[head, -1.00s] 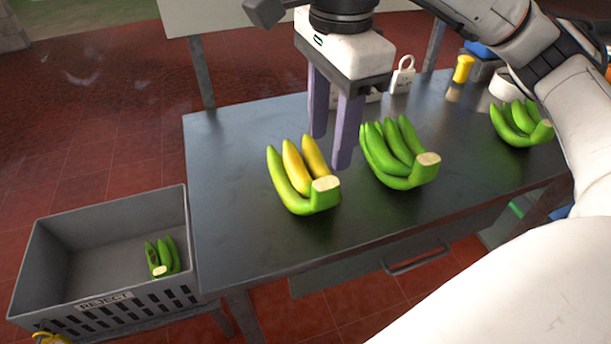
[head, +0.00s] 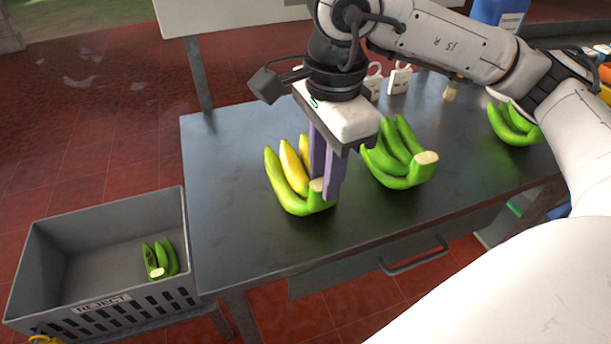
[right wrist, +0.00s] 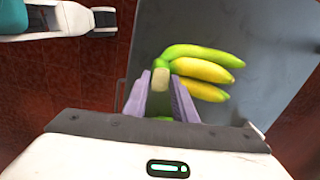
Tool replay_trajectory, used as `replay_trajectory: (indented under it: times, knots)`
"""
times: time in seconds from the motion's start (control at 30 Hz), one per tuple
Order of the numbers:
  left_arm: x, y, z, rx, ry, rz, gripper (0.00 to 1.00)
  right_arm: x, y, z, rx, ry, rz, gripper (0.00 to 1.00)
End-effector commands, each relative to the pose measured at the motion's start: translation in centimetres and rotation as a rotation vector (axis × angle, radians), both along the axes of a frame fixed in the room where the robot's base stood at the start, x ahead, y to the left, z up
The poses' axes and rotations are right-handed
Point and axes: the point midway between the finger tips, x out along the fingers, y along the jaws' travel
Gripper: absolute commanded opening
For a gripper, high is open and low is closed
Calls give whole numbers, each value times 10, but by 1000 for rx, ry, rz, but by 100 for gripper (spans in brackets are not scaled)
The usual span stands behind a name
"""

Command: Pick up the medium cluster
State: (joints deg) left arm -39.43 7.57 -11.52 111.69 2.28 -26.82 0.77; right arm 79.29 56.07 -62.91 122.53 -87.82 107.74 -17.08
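A banana cluster with green and yellow fruit (head: 288,180) lies on the table's left part, its cut stem end toward the front right. My right gripper (head: 325,190) is over that stem end, pointing down. In the right wrist view, the gripper's two fingers (right wrist: 163,88) are apart, with the pale cut end (right wrist: 160,78) between their tips; contact is not clear. A fuller all-green cluster (head: 392,165) lies just right of the gripper. Another green cluster (head: 512,125) lies farther right, partly behind my arm. My left gripper is not in view.
The grey table (head: 225,150) is bare at its left end.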

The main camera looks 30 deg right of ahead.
Motion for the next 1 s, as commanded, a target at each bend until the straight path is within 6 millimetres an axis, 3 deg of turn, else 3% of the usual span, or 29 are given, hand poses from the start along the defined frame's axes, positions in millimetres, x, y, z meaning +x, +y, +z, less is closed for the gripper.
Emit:
replay_trajectory:
  times: [0.03,0.13,0.47,0.57,1.0]
  knots:
    - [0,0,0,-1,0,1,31,0,0,0,0,0,0,16]
    - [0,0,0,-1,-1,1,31,0,0,0,0,0,0,0]
    - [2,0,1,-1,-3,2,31,1,0,5,1,-6,0,0]
    - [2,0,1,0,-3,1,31,2,1,16,2,-8,0,0]
    - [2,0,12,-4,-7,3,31,1,0,92,1,-8,-2,0]
